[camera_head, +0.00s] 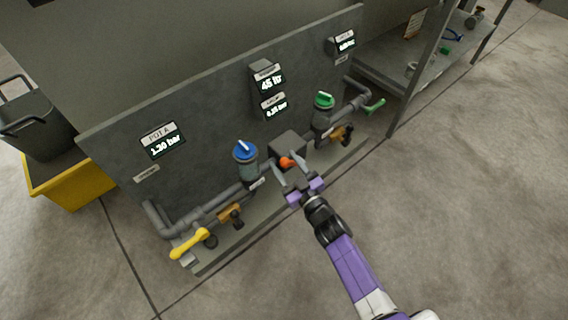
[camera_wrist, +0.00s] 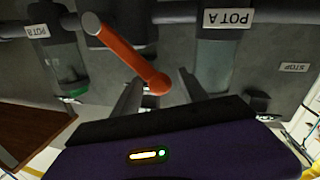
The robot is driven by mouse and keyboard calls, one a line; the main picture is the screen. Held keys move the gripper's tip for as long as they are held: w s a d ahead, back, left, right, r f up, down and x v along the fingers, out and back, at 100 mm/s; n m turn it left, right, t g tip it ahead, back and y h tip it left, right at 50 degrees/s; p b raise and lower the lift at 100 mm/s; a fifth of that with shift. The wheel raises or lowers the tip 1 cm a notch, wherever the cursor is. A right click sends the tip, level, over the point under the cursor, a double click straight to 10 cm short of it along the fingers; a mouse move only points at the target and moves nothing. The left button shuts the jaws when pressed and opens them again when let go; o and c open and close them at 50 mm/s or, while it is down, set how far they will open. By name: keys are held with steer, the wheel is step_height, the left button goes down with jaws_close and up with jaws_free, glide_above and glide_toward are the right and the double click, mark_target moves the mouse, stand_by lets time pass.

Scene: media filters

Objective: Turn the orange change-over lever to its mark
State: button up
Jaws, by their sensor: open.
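The orange change-over lever (camera_head: 286,162) is on the grey valve block (camera_head: 287,145) between the two filter pots, low on the panel. In the wrist view, which is upside down, the lever (camera_wrist: 128,50) runs slantwise from its round hub to a rounded end. My gripper (camera_head: 289,168) is at the lever, its fingers apart. In the wrist view the lever's end appears between the fingers of my gripper (camera_wrist: 160,88); I cannot tell whether either finger touches it. I cannot make out the lever's mark.
The blue-capped pot (camera_head: 245,152) stands left of the lever, the green-capped pot (camera_head: 324,100) right. Pipes, a yellow lever (camera_head: 190,243) and a green lever (camera_head: 375,107) flank them. A yellow bin (camera_head: 75,182) stands at far left. The floor in front is clear.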

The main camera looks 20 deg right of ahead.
steer(key=shift+w, duration=0.35)
jaws_close()
steer(key=shift+a, duration=0.1)
steer(key=shift+a+f, duration=0.1)
stand_by(1.1)
